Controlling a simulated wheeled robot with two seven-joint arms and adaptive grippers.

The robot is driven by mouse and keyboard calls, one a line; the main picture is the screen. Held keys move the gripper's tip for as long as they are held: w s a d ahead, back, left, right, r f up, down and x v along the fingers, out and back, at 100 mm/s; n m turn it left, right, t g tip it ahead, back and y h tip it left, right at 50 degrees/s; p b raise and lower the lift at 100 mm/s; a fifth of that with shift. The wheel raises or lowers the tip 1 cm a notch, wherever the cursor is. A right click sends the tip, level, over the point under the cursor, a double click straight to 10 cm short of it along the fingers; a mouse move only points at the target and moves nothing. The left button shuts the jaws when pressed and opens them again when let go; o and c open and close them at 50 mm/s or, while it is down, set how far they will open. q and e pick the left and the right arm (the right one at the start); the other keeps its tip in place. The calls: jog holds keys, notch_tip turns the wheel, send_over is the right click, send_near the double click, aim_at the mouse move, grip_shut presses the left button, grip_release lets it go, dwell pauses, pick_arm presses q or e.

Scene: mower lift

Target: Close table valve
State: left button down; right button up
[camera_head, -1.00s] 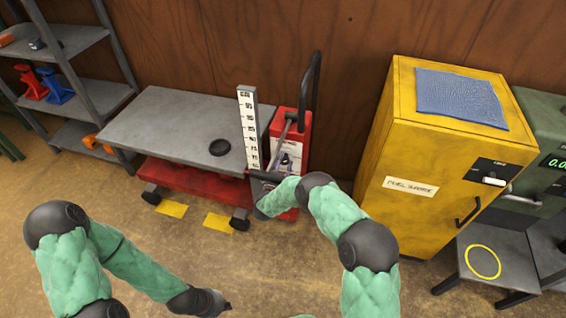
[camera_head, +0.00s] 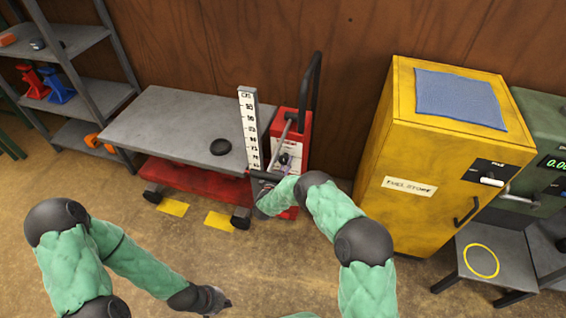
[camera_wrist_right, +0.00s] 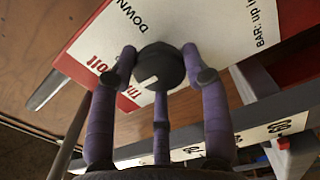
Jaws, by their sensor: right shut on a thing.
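The lift table has a grey top (camera_head: 170,125) on a red base (camera_head: 190,178), with a red pump unit (camera_head: 303,128) at its right end. The valve is a dark round knob with a white mark (camera_wrist_right: 158,66) on the pump's white label plate (camera_wrist_right: 200,30) in the right wrist view. My right gripper (camera_wrist_right: 158,72) has its purple-grey fingers closed around the knob's sides. In the head view the right gripper is at the pump, partly hidden by its arm. My left gripper (camera_head: 212,300) hangs low over the floor, away from the table; its fingers are too small to read.
A white height scale (camera_head: 251,130) stands beside the pump, with a black push handle (camera_head: 316,85) behind. A yellow fuel cabinet (camera_head: 410,150) is close on the right. A shelf rack (camera_head: 85,95) stands left.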

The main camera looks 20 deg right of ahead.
jog(key=shift+w+a+r+n, duration=0.2)
jog(key=shift+w+a+n, duration=0.1)
jog(key=shift+n, duration=0.3)
jog(key=o, duration=0.7)
jog(key=shift+s, duration=0.1)
jog(key=o, duration=0.4)
jog(key=shift+a+f, duration=0.1)
jog(key=shift+f, duration=0.05)
jog(key=shift+s+f, duration=0.1)
jog(key=shift+s, duration=0.15)
jog(key=v, duration=1.1)
jog(key=shift+s, duration=0.2)
